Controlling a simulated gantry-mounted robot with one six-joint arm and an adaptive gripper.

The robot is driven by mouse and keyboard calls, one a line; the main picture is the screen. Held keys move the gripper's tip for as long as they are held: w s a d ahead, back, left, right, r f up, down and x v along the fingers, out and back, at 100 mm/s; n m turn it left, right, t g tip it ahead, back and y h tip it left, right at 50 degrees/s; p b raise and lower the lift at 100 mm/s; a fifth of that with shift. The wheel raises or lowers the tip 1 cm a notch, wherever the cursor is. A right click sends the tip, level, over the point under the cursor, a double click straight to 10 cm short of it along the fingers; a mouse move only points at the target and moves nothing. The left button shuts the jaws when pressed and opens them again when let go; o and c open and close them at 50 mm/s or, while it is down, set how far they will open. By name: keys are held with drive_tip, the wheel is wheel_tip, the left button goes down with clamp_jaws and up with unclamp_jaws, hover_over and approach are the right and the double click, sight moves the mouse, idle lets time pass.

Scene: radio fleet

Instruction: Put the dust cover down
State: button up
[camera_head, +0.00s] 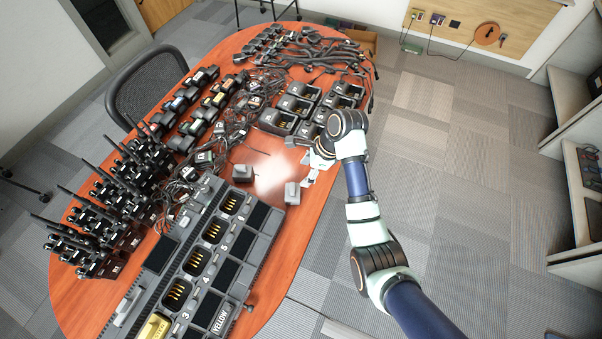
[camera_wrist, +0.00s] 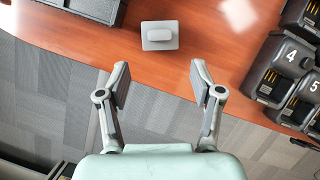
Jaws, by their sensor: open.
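A small light-grey dust cover (camera_head: 292,193) stands on the wooden table near its right edge. In the wrist view a grey block (camera_wrist: 159,36), likely the same cover, sits on the table just beyond my fingertips, apart from them. My gripper (camera_wrist: 158,78) is open, with nothing between its fingers. In the head view my gripper (camera_head: 309,177) is at the table's right edge, close to the cover and partly hidden by my arm. A second small grey piece (camera_head: 242,172) stands on the table to the left of the first.
A large multi-slot charger (camera_head: 205,262) lies at the table's front. Numbered single chargers (camera_head: 297,107) stand behind my gripper, also at right in the wrist view (camera_wrist: 285,72). Radios (camera_head: 105,205) and tangled cables (camera_head: 215,150) fill the left. Bare wood (camera_head: 270,160) surrounds the grey pieces.

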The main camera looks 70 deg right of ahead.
idle(0.4)
drive_tip(key=w+a+r+n+t+h, duration=0.15)
drive_tip(key=w+a+r+n, duration=0.25)
drive_tip(key=w+a+n, duration=0.6)
drive_tip(key=w+a+r+n+t+h, duration=0.15)
drive_tip(key=w+a+r+n, duration=0.25)
drive_tip(key=w+a+n, duration=0.55)
drive_tip(key=s+a+r+n+t, duration=0.2)
drive_tip(key=a+r+n, duration=0.2)
drive_tip(key=a, duration=0.3)
drive_tip(key=s+a+r+n+t+y, duration=0.1)
drive_tip(key=s+a+r+n, duration=0.1)
drive_tip(key=a+n, duration=0.3)
drive_tip(key=s+a+r+n+t, duration=0.2)
drive_tip(key=a+r+n, duration=0.2)
drive_tip(key=a, duration=0.6)
drive_tip(key=shift+s+r+t+y, duration=0.3)
drive_tip(key=shift+r+y, duration=0.1)
drive_tip(key=shift+r, duration=0.45)
